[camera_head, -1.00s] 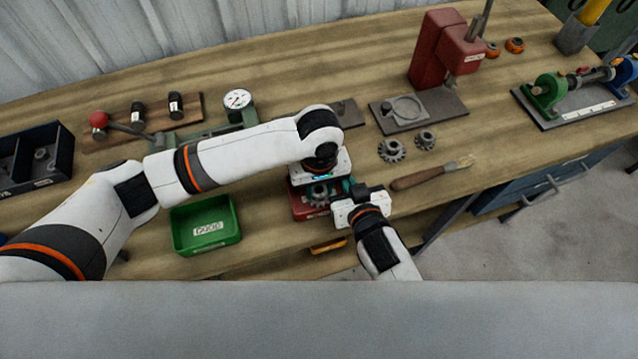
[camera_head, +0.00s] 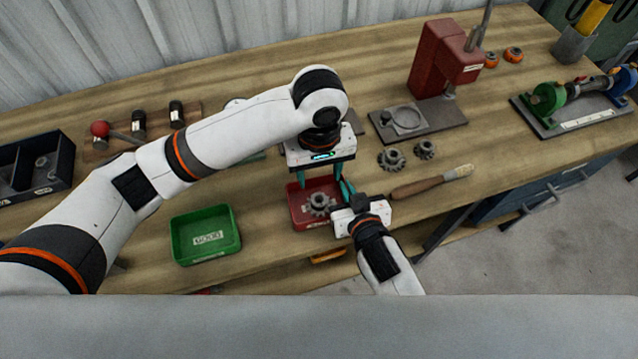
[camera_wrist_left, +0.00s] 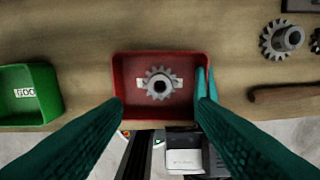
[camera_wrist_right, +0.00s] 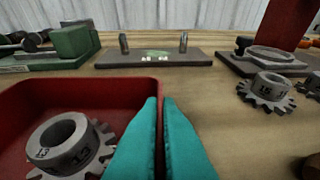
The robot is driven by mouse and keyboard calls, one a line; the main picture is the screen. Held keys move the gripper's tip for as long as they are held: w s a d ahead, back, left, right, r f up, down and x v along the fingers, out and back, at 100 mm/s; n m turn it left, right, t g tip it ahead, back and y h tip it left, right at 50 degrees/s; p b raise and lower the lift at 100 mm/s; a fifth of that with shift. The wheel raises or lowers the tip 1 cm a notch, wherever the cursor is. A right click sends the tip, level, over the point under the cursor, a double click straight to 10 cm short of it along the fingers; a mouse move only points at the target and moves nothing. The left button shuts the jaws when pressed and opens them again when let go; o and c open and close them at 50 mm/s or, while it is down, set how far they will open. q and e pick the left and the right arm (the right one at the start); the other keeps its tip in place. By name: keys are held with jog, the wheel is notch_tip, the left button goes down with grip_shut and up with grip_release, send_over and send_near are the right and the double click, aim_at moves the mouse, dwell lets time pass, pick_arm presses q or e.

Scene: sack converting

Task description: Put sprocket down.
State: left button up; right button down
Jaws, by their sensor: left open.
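A grey toothed sprocket (camera_head: 318,203) lies flat in the red tray (camera_head: 298,216), hub upward. It also shows in the left wrist view (camera_wrist_left: 158,84), near the middle of the tray, and in the right wrist view (camera_wrist_right: 66,148), marked 13. My left gripper (camera_head: 320,184) is open and empty above the tray, its teal fingers spread wide and pointing down, apart from the sprocket. My right gripper (camera_head: 346,187) is at the tray's right wall. Its fingers are together in the right wrist view (camera_wrist_right: 165,102) with nothing between them. I cannot tell whether they touch the wall.
A green tray marked GOOD (camera_head: 206,236) stands to the left. Two loose sprockets (camera_head: 392,158) and a wooden-handled brush (camera_head: 432,182) lie to the right. A red press (camera_head: 438,62) stands behind. The bench's front edge is close to the red tray.

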pick_arm(q)
jog(key=shift+r, duration=1.4)
pick_arm(e)
jog(key=c, duration=1.6)
grip_release()
jog(key=shift+o, duration=0.2)
